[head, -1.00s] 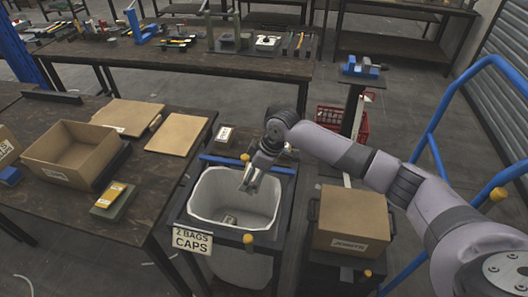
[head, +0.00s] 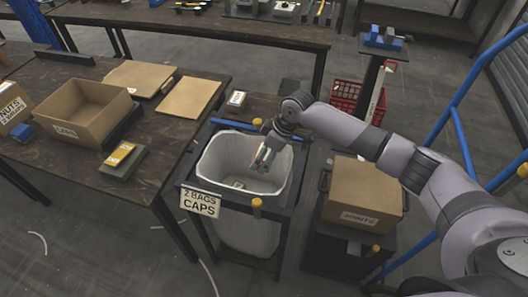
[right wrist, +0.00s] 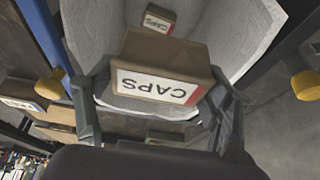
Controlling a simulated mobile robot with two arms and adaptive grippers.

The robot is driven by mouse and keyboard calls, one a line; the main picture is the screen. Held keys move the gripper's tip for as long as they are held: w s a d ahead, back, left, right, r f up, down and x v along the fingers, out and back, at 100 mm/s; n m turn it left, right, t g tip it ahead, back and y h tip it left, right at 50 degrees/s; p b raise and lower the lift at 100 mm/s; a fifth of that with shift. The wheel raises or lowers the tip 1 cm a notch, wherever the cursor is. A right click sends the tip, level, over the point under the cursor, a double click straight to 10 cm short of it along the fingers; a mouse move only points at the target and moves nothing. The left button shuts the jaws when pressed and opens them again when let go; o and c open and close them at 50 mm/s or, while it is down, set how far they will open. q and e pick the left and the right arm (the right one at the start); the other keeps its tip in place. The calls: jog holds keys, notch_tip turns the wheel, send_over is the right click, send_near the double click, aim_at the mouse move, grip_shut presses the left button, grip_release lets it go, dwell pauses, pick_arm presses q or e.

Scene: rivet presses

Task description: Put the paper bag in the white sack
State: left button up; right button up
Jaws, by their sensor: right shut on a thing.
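The white sack (head: 270,187) hangs open in a dark frame with a "2 BAGS CAPS" sign (head: 199,203). My right gripper (head: 265,156) is above the sack's opening, pointing down. In the right wrist view its two fingers are shut on a brown paper bag (right wrist: 165,58) with a white and red "CAPS" label. The held bag is over the sack's mouth, with the white sack lining (right wrist: 95,30) behind it. A second brown CAPS bag (right wrist: 158,22) lies inside the sack, and it shows small in the head view (head: 238,185). My left gripper is out of view.
A closed carton (head: 362,188) stands right of the sack.

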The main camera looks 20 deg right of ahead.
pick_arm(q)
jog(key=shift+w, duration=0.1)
pick_arm(e)
jog(key=o, duration=1.4)
jog(key=shift+c, duration=0.2)
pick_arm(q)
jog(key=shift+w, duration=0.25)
pick_arm(e)
jog(key=shift+s, duration=0.1)
jog(key=v, duration=1.2)
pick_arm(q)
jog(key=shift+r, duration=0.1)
pick_arm(e)
jog(key=shift+d, duration=0.1)
